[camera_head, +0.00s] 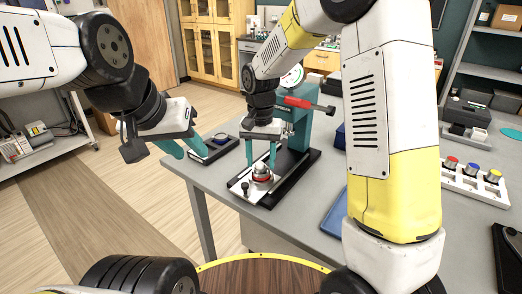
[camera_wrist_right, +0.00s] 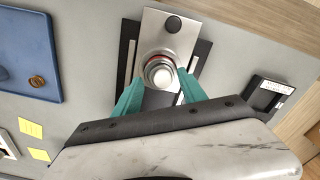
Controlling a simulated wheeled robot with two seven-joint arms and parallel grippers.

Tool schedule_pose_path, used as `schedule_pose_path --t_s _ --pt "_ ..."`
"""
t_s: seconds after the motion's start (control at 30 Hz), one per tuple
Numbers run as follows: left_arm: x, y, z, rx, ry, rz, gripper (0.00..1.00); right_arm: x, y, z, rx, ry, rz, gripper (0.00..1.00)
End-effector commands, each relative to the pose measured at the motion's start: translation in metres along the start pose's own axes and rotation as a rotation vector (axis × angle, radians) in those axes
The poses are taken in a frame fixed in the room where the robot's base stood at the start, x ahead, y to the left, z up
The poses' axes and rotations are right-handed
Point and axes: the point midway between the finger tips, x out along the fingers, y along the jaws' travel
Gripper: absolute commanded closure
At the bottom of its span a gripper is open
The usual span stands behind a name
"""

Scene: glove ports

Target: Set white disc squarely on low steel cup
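A low steel cup (camera_head: 262,179) with a red ring stands on the steel plate of the teal press. In the right wrist view, the cup (camera_wrist_right: 147,60) sits below my fingers. A pale round piece, apparently the white disc (camera_wrist_right: 162,76), shows over the cup's middle. I cannot tell whether it lies flat or touches the cup. My right gripper (camera_head: 262,158) points down above the cup, its teal fingers apart on either side, with no grip visible. My left gripper (camera_head: 190,153) is open and empty, off the table's left edge.
The teal press (camera_head: 299,128) with its red handle (camera_head: 298,102) stands close behind my right gripper. A black knob (camera_wrist_right: 172,24) is on the plate. A dark device (camera_head: 216,148) lies left, a blue tray (camera_head: 334,219) right.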

Motion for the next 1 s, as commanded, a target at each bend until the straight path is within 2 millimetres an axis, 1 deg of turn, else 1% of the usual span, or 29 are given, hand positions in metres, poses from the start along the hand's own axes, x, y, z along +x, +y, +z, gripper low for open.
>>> schedule_pose_path --t_s 0.13,0.23,0.5,0.63,0.8,1.0 --pt "0.0 0.0 0.0 0.0 0.0 0.0 0.64 -0.001 0.0 0.0 0.0 0.0 0.0 0.51" --pt "0.0 0.0 0.0 0.0 0.0 0.0 0.64 -0.009 -0.001 -0.001 0.0 0.003 -0.002 0.51" --pt "0.0 0.0 0.0 0.0 0.0 0.0 0.64 -0.054 0.0 -0.001 0.0 0.003 -0.002 0.51" --pt "0.0 0.0 0.0 0.0 0.0 0.0 0.64 -0.07 0.0 -0.001 0.0 0.002 -0.001 0.51" --pt "0.0 0.0 0.0 0.0 0.0 0.0 0.64 -0.078 0.0 0.0 0.0 0.0 0.0 0.51" --pt "0.0 0.0 0.0 0.0 0.0 0.0 0.64 -0.078 0.0 0.0 0.0 0.0 0.0 0.51"
